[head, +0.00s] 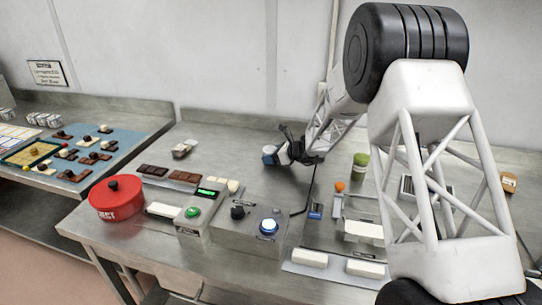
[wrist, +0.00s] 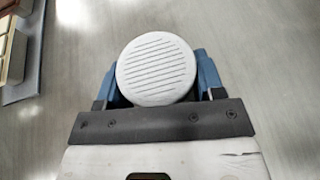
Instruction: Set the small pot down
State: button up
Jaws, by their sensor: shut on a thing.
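The small pot (wrist: 157,71) shows in the wrist view as a round white top with dark parallel slots. My gripper (wrist: 157,85) is shut on it, with a blue finger on each side. In the head view my gripper (head: 281,154) is over the back middle of the steel table (head: 240,140), low and close to its surface. Little of the pot shows there, and I cannot tell whether its base touches the table. Its lower part is hidden in the wrist view.
A red lidded pot (head: 116,200) stands at the front left. Chocolate bars (head: 186,176) and a control box with a blue button (head: 268,226) lie nearer the front. A green-topped cup (head: 360,162) stands to the right. The steel around my gripper is mostly clear.

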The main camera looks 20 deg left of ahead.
jog(key=shift+f, duration=0.15)
jog(key=o, duration=1)
jog(key=shift+r, duration=0.2)
jog(key=v, duration=1.2)
jog(key=shift+r, duration=0.15)
